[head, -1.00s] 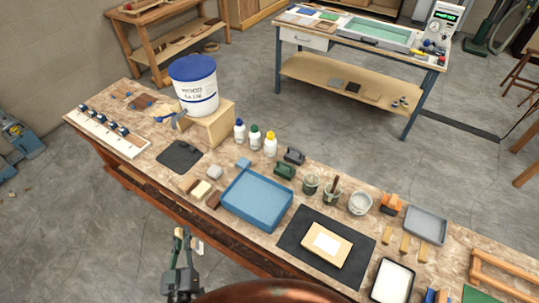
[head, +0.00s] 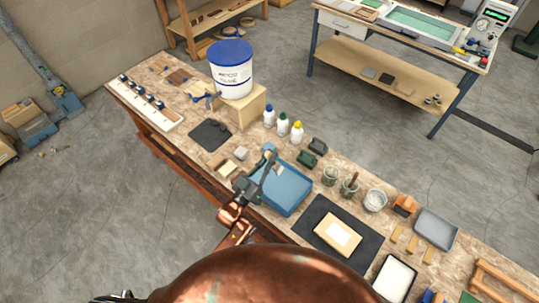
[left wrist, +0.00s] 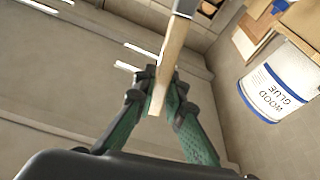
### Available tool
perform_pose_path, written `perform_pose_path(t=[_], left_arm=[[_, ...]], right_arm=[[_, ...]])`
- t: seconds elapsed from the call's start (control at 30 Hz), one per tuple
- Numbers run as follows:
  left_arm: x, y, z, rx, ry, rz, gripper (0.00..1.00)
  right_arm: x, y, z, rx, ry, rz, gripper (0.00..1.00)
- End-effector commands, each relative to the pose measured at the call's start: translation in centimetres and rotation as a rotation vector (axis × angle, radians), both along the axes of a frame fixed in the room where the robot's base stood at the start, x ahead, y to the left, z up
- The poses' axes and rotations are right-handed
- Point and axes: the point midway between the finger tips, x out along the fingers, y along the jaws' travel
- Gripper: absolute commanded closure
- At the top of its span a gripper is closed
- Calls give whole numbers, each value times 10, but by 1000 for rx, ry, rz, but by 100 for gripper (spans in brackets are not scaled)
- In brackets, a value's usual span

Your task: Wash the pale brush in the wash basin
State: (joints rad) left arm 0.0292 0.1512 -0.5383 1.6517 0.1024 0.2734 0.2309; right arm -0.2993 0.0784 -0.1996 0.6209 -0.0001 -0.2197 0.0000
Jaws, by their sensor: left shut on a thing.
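The blue basin (head: 289,192) stands on the workbench near the middle of the head view. My left gripper (head: 262,170) is at the left part of the basin, above it in the picture, and covers some of its rim and inside. In the left wrist view, my left gripper (left wrist: 158,95) is shut on a brush by its pale wooden handle (left wrist: 168,60). A metal-grey part (left wrist: 185,7) of the brush shows at the top edge; its bristles are out of that view. In the head view the brush is too small to make out clearly.
A white glue bucket (head: 232,75) stands on a wooden block behind, left of several bottles (head: 283,124). Green jars (head: 331,175) stand right of the basin. A black mat (head: 314,217) with a wooden board (head: 338,231) lies in front of them.

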Motion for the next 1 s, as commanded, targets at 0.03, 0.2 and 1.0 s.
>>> perform_pose_path(t=[0.03,0.2,1.0], left_arm=[[1,0,-1,0,-1,-1,100],[1,0,-8,-2,0,1,100],[1,1,-80,-2,0,1,100]], right_arm=[[0,-1,0,-1,1,0,60],[-1,-2,-7,-2,2,1,60],[-8,-3,-67,-3,14,1,60]])
